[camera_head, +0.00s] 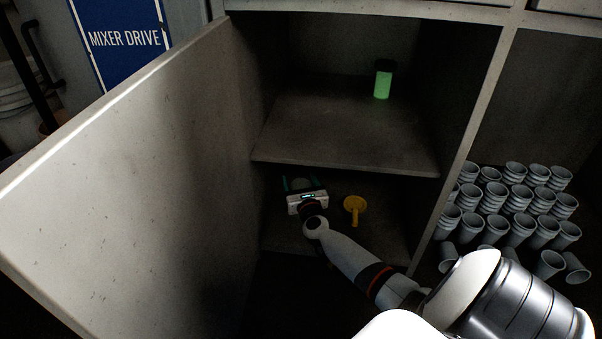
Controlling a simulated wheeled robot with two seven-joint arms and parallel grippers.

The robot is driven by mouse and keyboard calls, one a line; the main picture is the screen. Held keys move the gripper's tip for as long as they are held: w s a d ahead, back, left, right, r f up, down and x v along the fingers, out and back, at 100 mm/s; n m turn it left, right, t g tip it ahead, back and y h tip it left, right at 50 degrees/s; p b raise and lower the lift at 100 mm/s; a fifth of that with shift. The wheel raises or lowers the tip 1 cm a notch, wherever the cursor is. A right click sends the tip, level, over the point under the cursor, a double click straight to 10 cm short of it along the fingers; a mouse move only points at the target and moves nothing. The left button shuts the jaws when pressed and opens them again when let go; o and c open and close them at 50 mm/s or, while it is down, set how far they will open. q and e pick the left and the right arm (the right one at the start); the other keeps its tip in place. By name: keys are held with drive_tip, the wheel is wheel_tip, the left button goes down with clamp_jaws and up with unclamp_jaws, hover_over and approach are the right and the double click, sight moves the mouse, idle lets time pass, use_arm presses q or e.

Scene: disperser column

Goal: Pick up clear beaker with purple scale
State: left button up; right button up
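My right arm reaches from the lower right into the lower compartment of an open cabinet. My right gripper (300,185) is at the left of that lower shelf, pointing away from me, and its body hides much of what lies in front of it. Small teal edges and a dim, pale rounded shape show just beyond the gripper body. I cannot tell whether this shape is the clear beaker, and no purple scale can be made out. Whether the fingers are open or shut on something is too small and dark to tell. My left gripper is not in view.
A yellow funnel-like item (355,205) lies right of my gripper. A glowing green jar (383,84) with a dark lid stands on the upper shelf (340,135). The open cabinet door (130,180) bounds the left. Stacked grey cups (520,200) fill the right compartment.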

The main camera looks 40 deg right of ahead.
drive_tip(key=c, duration=1.2)
